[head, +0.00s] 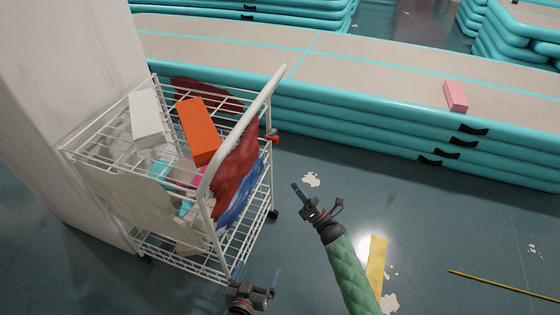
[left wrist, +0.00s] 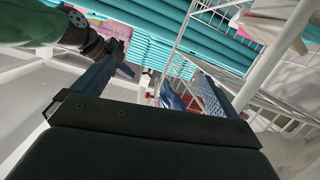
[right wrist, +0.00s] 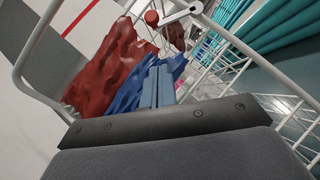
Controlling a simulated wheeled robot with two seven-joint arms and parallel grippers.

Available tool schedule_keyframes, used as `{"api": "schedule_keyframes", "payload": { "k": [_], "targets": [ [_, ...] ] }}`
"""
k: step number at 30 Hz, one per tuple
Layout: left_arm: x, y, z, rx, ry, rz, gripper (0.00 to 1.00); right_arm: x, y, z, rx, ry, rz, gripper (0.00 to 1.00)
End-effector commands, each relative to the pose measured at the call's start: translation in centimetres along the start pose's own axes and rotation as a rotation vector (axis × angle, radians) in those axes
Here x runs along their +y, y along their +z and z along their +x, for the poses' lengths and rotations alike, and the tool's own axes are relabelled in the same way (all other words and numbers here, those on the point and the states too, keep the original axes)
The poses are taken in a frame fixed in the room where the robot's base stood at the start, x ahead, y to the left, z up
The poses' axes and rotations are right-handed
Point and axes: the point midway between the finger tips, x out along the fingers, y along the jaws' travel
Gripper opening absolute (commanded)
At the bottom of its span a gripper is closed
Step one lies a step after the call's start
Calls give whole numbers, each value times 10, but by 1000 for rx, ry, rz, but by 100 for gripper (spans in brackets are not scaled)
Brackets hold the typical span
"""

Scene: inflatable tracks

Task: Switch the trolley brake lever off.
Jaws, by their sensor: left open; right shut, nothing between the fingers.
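The white wire trolley (head: 110,225) stands left of centre in the head view, beside a pale pillar. A red part (head: 272,138) sticks out at its right rear side. In the right wrist view a red knob (right wrist: 152,18) shows near a pale bar; it looks like the brake lever, but its setting is unclear. My left gripper (head: 256,277) is open and empty by the trolley's near lower right corner; its fingers also show in the left wrist view (left wrist: 152,88). My right gripper (head: 297,192) is shut and empty, to the right of the trolley and apart from it.
Red cloth (head: 235,165) and blue cloth (head: 240,195) hang at the trolley's handle end. An orange box (head: 198,130) and a white box (head: 146,118) lie on top. A teal-edged inflatable track (head: 400,130) runs behind, with a pink block (head: 455,96). Floor at right is mostly open.

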Motion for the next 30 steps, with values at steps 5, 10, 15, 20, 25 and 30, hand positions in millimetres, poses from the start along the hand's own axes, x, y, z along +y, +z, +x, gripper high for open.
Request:
{"api": "schedule_keyframes", "payload": {
  "k": [5, 10, 15, 20, 25, 30],
  "targets": [
    [1, -2, 0, 15, 2, -2, 98, 2, 0, 2, 6, 22, -27, 0],
    [1, -3, 0, 14, 2, -1, 98, 2, 0, 2, 5, 22, -27, 0],
    [1, -2, 0, 10, 1, -2, 98, 3, 0, 4, 5, 22, -26, 0],
    [1, 6, -1, -12, 1, -4, 98, 4, 0, 20, 4, 24, -26, 0],
    [0, 19, -4, -53, -1, -10, 98, 4, 1, 48, 3, 24, -26, 0],
    [-1, 34, -6, -96, -3, -15, 98, 4, 0, 78, 4, 23, -25, 0]
  ]
}}
